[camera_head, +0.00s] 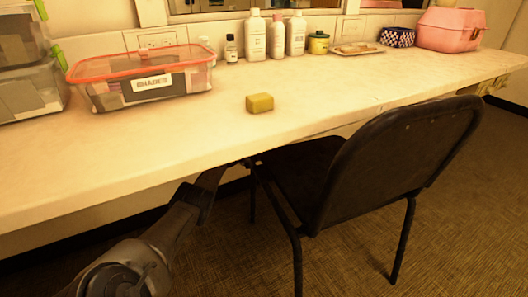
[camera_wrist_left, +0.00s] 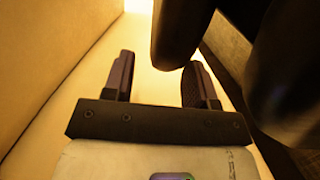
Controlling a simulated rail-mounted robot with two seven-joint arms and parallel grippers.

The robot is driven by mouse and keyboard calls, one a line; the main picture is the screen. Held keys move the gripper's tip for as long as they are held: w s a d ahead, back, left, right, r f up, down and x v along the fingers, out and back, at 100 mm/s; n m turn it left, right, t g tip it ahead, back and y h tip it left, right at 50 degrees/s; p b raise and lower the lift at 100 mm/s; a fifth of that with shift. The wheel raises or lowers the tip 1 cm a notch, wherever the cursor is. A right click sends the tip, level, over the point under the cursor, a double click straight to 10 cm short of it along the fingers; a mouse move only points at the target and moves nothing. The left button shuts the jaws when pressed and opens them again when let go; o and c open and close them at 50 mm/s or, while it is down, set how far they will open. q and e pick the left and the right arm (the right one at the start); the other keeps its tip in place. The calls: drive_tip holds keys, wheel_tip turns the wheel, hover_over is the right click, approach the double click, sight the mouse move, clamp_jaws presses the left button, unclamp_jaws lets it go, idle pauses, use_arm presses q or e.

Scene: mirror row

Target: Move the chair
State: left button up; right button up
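The black chair (camera_head: 395,150) stands at the counter, its backrest toward the right and its seat partly under the counter edge. My left arm reaches up from the bottom of the head view, and its gripper (camera_head: 246,163) is at the chair's left side, just below the counter edge. The fingers are hard to make out there. In the left wrist view the left gripper (camera_wrist_left: 160,85) is open, with a clear gap between its fingers. Dark rounded parts, apparently of the chair (camera_wrist_left: 180,35), are just beyond and right of the fingertips. My right gripper is not in view.
The long pale counter (camera_head: 180,140) runs across the view above my left gripper. It carries a yellow block (camera_head: 260,103), a red-rimmed clear bin (camera_head: 140,78), several bottles and a pink case (camera_head: 450,29). Carpeted floor (camera_head: 460,220) is free right of the chair.

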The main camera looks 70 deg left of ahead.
use_arm(q)
drive_tip(key=s+p, duration=0.6)
drive_tip(key=s, duration=0.7)
drive_tip(key=shift+s+a+p, duration=0.2)
drive_tip(key=shift+a+p, duration=0.1)
drive_tip(key=shift+a, duration=0.1)
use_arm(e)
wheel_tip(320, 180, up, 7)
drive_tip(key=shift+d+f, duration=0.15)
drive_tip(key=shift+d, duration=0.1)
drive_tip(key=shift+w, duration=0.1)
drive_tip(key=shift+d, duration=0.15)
